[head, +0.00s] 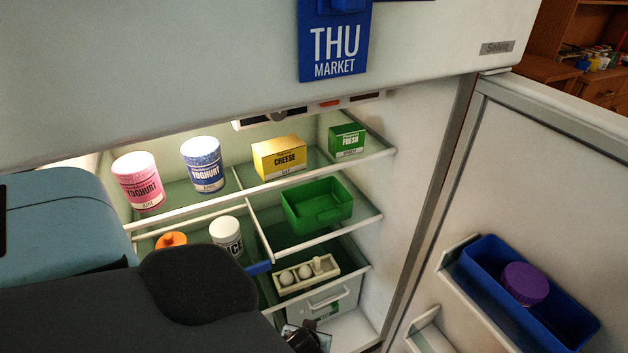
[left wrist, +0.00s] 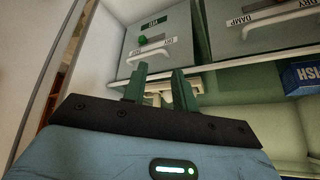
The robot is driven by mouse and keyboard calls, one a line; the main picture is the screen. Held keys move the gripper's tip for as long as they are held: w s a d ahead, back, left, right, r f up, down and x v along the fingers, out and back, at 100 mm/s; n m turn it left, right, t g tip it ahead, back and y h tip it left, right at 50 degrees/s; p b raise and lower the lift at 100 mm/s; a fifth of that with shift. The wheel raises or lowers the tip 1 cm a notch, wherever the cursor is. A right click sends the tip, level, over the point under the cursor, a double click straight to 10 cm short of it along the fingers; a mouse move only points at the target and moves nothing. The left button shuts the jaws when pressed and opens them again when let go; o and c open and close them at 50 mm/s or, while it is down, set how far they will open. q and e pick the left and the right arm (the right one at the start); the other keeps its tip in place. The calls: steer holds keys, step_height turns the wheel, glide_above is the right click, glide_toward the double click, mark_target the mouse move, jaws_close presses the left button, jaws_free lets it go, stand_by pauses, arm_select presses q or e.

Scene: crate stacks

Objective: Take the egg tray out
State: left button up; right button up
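The egg tray (head: 328,270) is a cream holder with white eggs in a row. It sits on a lower fridge shelf, just above a clear drawer. My left gripper (left wrist: 157,72) is open, its two green fingers apart. The left wrist view is upside down. A cream piece, apparently the egg tray (left wrist: 160,87), shows between and beyond the fingers; I cannot tell whether they touch it. In the head view my dark left arm covers the lower left, and dark hardware shows in front of the drawer. My right gripper is not in view.
A green bin (head: 320,213) stands on the shelf above. A blue box (left wrist: 301,76) is beside the tray. The drawer (head: 325,302) has a handle. Yoghurt tubs (head: 138,182) and a cheese box (head: 279,157) stand higher. The open door holds a blue bin (head: 487,262).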

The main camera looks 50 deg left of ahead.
arm_select(q)
steer(key=w+a+n+g+y+b, duration=0.2)
steer(key=w+n+b, duration=0.25)
steer(key=w, duration=0.45)
steer(key=n+g+b, duration=0.1)
steer(key=n+b, duration=0.2)
steer(key=n, duration=0.1)
glide_toward(318, 262)
steer(key=shift+m, duration=0.25)
steer(key=x, duration=0.5)
steer(key=shift+r, duration=0.1)
steer(key=b+x, duration=0.1)
steer(key=x, duration=0.3)
steer(key=shift+w+a+f, duration=0.1)
steer(key=shift+a+f, duration=0.15)
steer(key=shift+f, duration=0.2)
jaws_close()
